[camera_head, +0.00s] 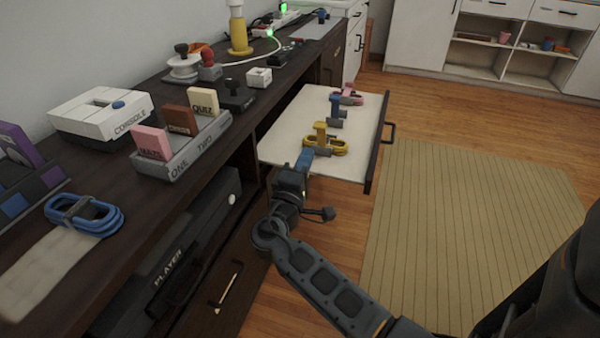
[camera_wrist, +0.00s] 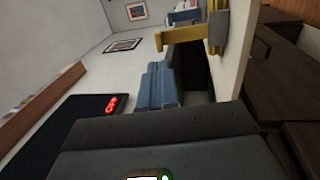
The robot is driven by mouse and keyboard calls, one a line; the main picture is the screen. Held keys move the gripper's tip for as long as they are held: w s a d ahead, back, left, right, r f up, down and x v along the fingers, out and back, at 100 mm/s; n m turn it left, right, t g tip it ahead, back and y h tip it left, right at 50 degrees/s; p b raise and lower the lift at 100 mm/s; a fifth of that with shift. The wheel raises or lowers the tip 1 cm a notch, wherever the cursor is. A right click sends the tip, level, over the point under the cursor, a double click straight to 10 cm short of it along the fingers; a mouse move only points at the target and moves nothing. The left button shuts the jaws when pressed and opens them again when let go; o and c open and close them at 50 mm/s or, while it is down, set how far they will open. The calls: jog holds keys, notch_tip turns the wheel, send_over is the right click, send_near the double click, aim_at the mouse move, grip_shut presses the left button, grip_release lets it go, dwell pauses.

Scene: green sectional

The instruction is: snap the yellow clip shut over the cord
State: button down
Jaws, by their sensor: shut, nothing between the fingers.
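The yellow clip (camera_head: 321,132) stands in the open drawer, with a coiled yellow cord (camera_head: 340,147) beside and partly under it. In the wrist view the yellow clip (camera_wrist: 217,33) shows at the top, with one arm sticking out at an angle to its base; whether it is latched I cannot tell. My gripper (camera_head: 305,156) is at the near side of the clip, its blue fingers together and empty. In the wrist view the blue fingers (camera_wrist: 158,86) are just short of the clip, with a small apparent gap. The cord is not clear in the wrist view.
The dark desk (camera_head: 250,105) stands to the left.

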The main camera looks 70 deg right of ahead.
aim_at(318, 128)
jog(key=d, duration=0.2)
jog(key=d+r, duration=0.1)
jog(key=d, duration=0.4)
jog(key=shift+w+d+r, duration=0.15)
jog(key=shift+w+d, duration=0.1)
jog(key=shift+w+r, duration=0.1)
jog(key=shift+r, duration=0.1)
